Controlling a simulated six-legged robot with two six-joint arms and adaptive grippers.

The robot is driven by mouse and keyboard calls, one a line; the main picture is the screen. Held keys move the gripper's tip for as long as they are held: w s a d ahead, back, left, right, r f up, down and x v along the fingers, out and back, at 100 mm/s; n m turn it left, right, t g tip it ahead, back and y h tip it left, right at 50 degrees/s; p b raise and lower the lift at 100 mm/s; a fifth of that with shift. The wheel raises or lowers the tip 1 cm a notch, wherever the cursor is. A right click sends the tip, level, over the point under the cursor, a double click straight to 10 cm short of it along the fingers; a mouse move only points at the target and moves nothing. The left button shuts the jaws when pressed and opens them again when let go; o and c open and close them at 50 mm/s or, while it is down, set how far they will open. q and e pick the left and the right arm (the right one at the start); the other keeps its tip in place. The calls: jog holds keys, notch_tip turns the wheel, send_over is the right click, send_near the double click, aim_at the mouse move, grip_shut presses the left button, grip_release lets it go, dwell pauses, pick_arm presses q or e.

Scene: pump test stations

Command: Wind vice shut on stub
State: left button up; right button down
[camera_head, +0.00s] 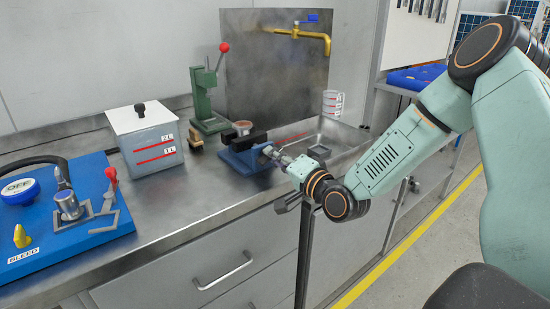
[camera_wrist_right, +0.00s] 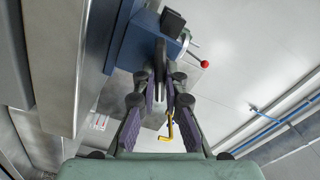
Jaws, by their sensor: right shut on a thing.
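The blue vice (camera_head: 248,155) with dark jaws stands on the steel bench in the middle of the head view. The round copper-coloured stub (camera_head: 243,126) shows at the top of the vice, by its jaws; whether the jaws touch it cannot be told. My right gripper (camera_head: 269,152) is at the vice's near right end. In the right wrist view, the gripper (camera_wrist_right: 161,88) is shut on the dark vice handle (camera_wrist_right: 160,58), with the blue vice body (camera_wrist_right: 145,38) just beyond. The fingers partly hide the handle. My left gripper is not in view.
A green press (camera_head: 205,100) with a red-knobbed lever stands behind the vice. A sink (camera_head: 335,136) under a brass tap (camera_head: 300,34) lies to the right. A white lidded tank (camera_head: 150,150) and a blue pump panel (camera_head: 30,245) stand left. Bare bench lies in front.

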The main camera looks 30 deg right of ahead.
jog(key=c, duration=1.4)
grip_release()
jog(key=shift+r, duration=5)
